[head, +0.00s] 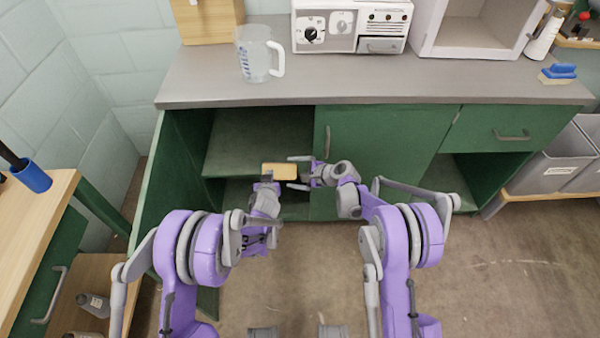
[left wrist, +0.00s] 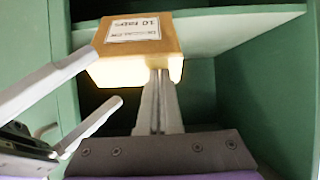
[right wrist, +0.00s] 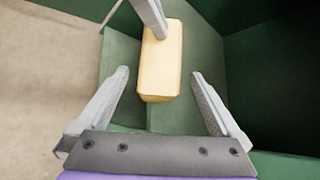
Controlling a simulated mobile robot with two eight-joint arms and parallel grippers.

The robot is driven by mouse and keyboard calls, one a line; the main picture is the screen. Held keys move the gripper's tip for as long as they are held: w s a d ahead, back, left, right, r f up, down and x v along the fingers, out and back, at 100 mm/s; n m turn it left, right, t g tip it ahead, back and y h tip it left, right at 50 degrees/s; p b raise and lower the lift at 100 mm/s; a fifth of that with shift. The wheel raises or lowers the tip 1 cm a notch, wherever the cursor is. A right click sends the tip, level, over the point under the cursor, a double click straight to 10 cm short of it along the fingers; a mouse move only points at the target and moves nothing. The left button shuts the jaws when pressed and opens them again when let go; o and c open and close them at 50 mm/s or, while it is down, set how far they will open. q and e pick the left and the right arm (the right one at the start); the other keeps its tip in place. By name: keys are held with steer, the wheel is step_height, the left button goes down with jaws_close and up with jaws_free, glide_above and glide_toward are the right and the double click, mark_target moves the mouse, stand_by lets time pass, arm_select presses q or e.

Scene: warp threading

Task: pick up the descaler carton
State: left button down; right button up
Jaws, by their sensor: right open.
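The descaler carton (head: 279,170) is a small tan box at the front of the open cabinet. The left wrist view shows its white printed label (left wrist: 134,29). My left gripper (head: 268,182) is at the carton; its fingers (left wrist: 158,100) are close together, with their tips hidden at the carton, and appear shut on it. My right gripper (head: 297,172) is open and empty just right of the carton. In the right wrist view the carton (right wrist: 161,70) lies ahead of and between the open fingertips, apart from both, with a left finger over its far end.
The green cabinet has an inner shelf (head: 250,140) and an open door (head: 160,180) on the left. A closed door (head: 380,150) is behind my right arm. A measuring jug (head: 254,62) and appliances stand on the grey worktop (head: 330,85). The floor in front is clear.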

mark_target(278, 171)
arm_select(q)
steer(key=shift+a, duration=0.1)
arm_select(e)
steer(key=x, duration=0.8)
steer(key=shift+w+a+f, duration=0.15)
steer(key=shift+a+f, duration=0.1)
steer(key=shift+c, duration=0.2)
jaws_close()
arm_select(q)
steer(key=shift+r, duration=0.55)
steer(key=v, duration=1.2)
